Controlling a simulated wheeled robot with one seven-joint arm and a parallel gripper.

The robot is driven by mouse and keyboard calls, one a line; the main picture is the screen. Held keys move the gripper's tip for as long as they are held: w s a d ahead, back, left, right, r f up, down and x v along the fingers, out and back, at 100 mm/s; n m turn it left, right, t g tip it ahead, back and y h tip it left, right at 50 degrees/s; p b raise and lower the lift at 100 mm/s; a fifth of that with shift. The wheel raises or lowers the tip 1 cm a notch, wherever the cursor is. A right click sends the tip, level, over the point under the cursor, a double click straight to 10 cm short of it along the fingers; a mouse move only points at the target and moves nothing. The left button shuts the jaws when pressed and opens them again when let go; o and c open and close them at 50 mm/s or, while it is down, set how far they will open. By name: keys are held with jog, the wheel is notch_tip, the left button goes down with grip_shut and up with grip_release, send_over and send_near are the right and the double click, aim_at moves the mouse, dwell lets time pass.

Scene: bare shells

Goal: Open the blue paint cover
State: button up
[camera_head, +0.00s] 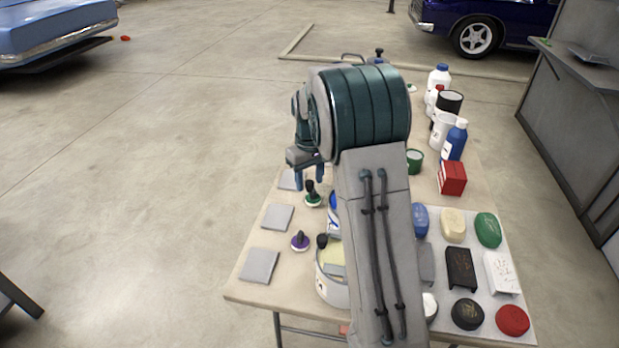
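My gripper (309,178) hangs above the left part of the table, its two blue fingers pointing down with a gap between them. It looks open and empty. A can with blue and white on it (333,215) stands just right of and below the fingers. My arm covers most of it, so I cannot tell whether its cover is on. A black-knobbed piece with a green and white base (313,199) stands close below the fingers. Whether the fingers are level with it is unclear.
The table (240,287) also holds grey square pads (275,218), a purple knobbed piece (300,241), an open white can (332,287) partly behind my arm, a red box (452,178), bottles (455,142) and a tray of coloured lumps (488,228). Floor to the left is free.

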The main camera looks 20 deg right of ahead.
aim_at(310, 182)
notch_tip(310, 182, up, 14)
dwell(0.6)
jog(key=s+a+f+m+t, duration=0.1)
jog(key=s+f+m, duration=0.1)
jog(key=s, duration=1.3)
jog(key=s+a+f+m+t, duration=0.1)
jog(key=s+a+f, duration=0.1)
jog(key=s, duration=1.3)
jog(key=shift+f+m+t, duration=0.4)
jog(key=shift+f, duration=0.4)
